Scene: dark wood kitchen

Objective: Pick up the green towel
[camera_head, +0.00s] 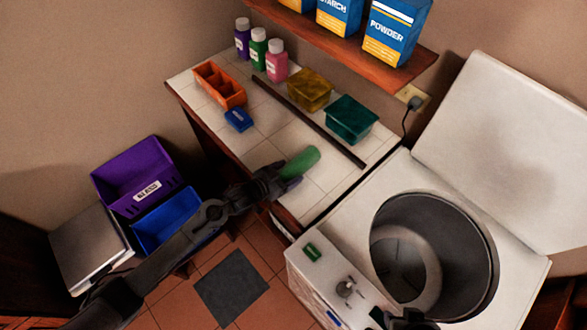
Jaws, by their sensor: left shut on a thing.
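The green towel (303,160) looks like a small roll over the white tiled counter, near its front edge. My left gripper (287,176) reaches in from the left and is shut on the near end of the towel. I cannot tell whether the towel still touches the counter. Part of my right gripper (405,319) shows dark at the bottom edge, in front of the washer; its fingers are not clear enough to tell open from shut.
A top-loading washer (348,217) stands open at right, its lid raised. The counter holds an orange caddy (219,84), a blue box (238,119), bottles (277,60), a yellow container (310,90), a teal container (351,119) and a dark bar (307,121). Purple (133,175) and blue bins (166,220) stand left.

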